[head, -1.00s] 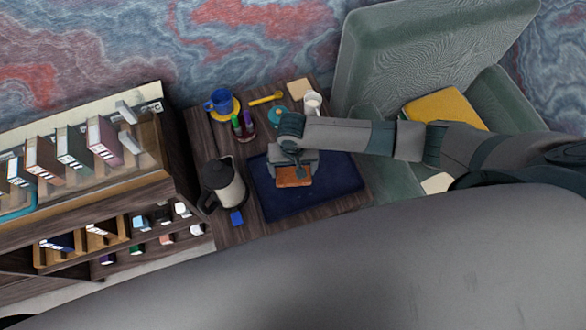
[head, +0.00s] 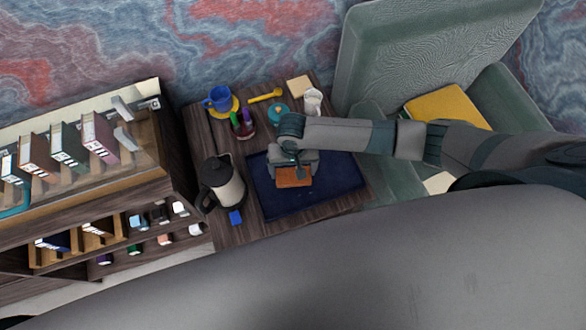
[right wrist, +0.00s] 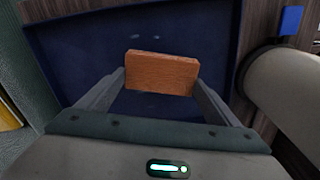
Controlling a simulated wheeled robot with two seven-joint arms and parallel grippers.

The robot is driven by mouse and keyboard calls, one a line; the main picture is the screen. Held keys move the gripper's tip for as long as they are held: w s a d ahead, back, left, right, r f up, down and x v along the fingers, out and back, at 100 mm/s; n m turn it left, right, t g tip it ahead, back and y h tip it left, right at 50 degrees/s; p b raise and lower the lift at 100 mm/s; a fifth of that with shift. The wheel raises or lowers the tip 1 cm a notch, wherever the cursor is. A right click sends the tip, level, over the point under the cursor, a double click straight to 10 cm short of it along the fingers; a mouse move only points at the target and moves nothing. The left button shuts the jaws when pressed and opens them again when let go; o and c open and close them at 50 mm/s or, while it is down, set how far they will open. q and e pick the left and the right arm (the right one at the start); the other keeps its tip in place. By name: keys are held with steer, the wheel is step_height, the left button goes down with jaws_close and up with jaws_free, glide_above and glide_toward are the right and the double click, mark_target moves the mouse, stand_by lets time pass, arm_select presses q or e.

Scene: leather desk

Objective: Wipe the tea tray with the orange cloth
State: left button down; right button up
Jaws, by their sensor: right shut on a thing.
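The tea tray (head: 335,185) is a dark blue rectangle lying on the wooden table; it fills much of the right wrist view (right wrist: 75,60). Faint pale marks show on its surface beyond the cloth in that view. The orange cloth (head: 293,177) is a small block-like piece over the tray's left half. My right gripper (head: 293,168) is shut on the cloth, with a finger on each side of it in the right wrist view (right wrist: 161,80). I cannot tell whether the cloth touches the tray. My left gripper is not in view.
A kettle (head: 224,185) stands close to the tray's left edge, with a blue block (head: 236,217) near it. A blue cup (head: 219,98), markers in a holder (head: 243,127), a teal round item (head: 278,112) and a white mug (head: 313,101) stand behind. The tray's right half is clear.

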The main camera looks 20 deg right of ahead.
steer(key=shift+f+b, duration=0.35)
steer(key=shift+f, duration=0.65)
stand_by(0.3)
steer(key=shift+d+r+p, duration=0.2)
steer(key=shift+d+p, duration=0.6)
steer(key=shift+d, duration=0.2)
steer(key=shift+d+p, duration=0.35)
steer(key=shift+d, duration=0.5)
steer(key=shift+f+p, duration=0.15)
steer(key=shift+p, duration=0.2)
steer(key=shift+a+f, duration=0.1)
